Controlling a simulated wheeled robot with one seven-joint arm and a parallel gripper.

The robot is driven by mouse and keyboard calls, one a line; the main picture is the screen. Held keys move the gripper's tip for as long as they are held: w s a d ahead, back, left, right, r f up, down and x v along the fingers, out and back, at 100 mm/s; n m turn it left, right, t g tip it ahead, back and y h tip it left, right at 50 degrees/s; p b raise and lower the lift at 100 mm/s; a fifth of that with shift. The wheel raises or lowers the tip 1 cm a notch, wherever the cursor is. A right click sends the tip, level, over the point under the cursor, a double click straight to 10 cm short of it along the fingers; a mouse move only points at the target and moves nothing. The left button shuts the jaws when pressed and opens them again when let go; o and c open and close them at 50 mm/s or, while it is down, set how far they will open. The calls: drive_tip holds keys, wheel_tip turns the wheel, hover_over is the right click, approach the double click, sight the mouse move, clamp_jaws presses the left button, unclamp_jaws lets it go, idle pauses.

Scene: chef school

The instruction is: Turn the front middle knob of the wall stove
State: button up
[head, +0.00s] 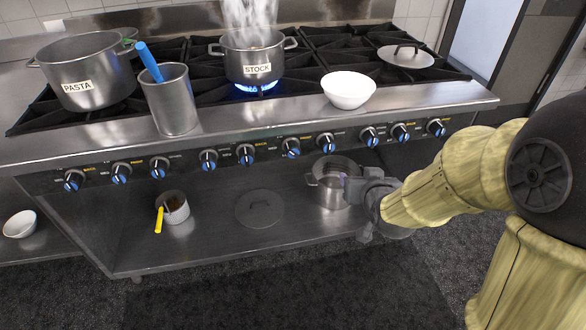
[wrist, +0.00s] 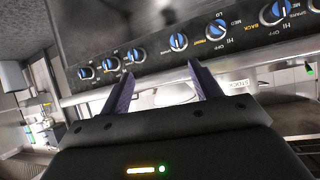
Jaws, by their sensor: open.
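The stove's front panel carries a row of black and silver knobs with blue pointers, some with small yellow labels. In the head view, a knob (head: 245,154) sits near the middle of the row; which is the front middle knob I cannot tell from the labels there. My gripper (head: 354,188) is below the panel, right of centre, in front of the lower shelf. In the wrist view, my gripper (wrist: 160,70) is open and empty, its fingers pointing toward the panel. Knobs (wrist: 178,42) and (wrist: 137,55) lie beyond the fingertips, apart from them.
A steaming stock pot (head: 254,60) stands over a blue flame. A pasta pot (head: 88,75), a utensil can (head: 172,105), a white bowl (head: 348,90) and a lid (head: 405,57) are on top. A pot (head: 332,185) stands on the lower shelf (head: 300,222) behind my gripper.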

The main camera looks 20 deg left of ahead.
sight(294, 155)
drive_tip(key=a+f+n+t+y+b, duration=0.1)
drive_tip(key=a+f+t+y+b, duration=0.3)
drive_tip(key=a+f+b, duration=0.5)
drive_tip(key=a+y+b, duration=0.1)
drive_tip(key=a+b, duration=0.2)
drive_tip(key=b, duration=0.2)
drive_tip(key=shift+a+n, duration=0.3)
drive_tip(key=shift+n, duration=0.1)
drive_tip(key=shift+f, duration=0.1)
drive_tip(key=b+x, duration=0.2)
drive_tip(key=x, duration=1.5)
drive_tip(key=shift+w, duration=0.1)
drive_tip(key=c, duration=1)
drive_tip(key=shift+o, duration=0.2)
